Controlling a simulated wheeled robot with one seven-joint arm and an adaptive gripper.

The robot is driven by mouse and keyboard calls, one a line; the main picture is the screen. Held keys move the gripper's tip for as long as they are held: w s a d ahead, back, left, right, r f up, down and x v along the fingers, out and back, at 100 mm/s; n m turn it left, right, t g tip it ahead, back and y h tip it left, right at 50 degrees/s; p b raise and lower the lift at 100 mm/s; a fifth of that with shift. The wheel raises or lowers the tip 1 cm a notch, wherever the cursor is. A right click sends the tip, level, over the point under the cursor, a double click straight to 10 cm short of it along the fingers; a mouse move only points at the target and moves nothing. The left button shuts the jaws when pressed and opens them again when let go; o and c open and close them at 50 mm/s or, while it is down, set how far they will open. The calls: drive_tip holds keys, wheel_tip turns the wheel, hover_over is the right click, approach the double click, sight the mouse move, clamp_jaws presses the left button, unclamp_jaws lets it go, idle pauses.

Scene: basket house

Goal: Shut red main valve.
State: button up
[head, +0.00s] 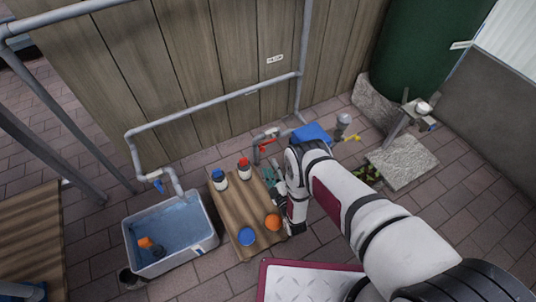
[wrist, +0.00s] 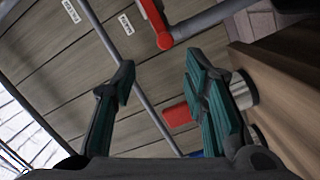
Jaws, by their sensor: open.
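A red lever handle (head: 268,143) shows on the grey pipework low by the wooden wall, above my gripper (head: 273,175) in the head view. In the wrist view a red lever (wrist: 154,22) on a grey pipe is at the top, beyond the fingertips and apart from them. My gripper (wrist: 160,72) is open, with teal fingers spread and nothing held. A second red piece (wrist: 179,115) shows between the fingers, partly behind the right one; I cannot tell what it is. My arm hides part of the pipework in the head view.
A wooden table (head: 228,203) with red-capped and blue-capped bottles, an orange lid (head: 273,222) and a blue lid (head: 247,236) stands beside my gripper. A water-filled tub (head: 140,262) is on the left. A yellow handle (head: 352,138) sits right of the pipework.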

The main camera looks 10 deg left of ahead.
sight(263, 151)
drive_tip(key=b+x, duration=0.2)
drive_tip(key=x, duration=0.1)
drive_tip(key=b+x, duration=0.1)
drive_tip(key=x, duration=0.3)
drive_tip(key=f+b+x, duration=0.1)
drive_tip(key=b+x, duration=0.1)
drive_tip(key=x, duration=0.1)
drive_tip(key=shift+w+a+b, duration=0.15)
drive_tip(key=shift+w+b, duration=0.05)
drive_tip(key=shift+b, duration=0.1)
drive_tip(key=shift+c, duration=0.2)
clamp_jaws()
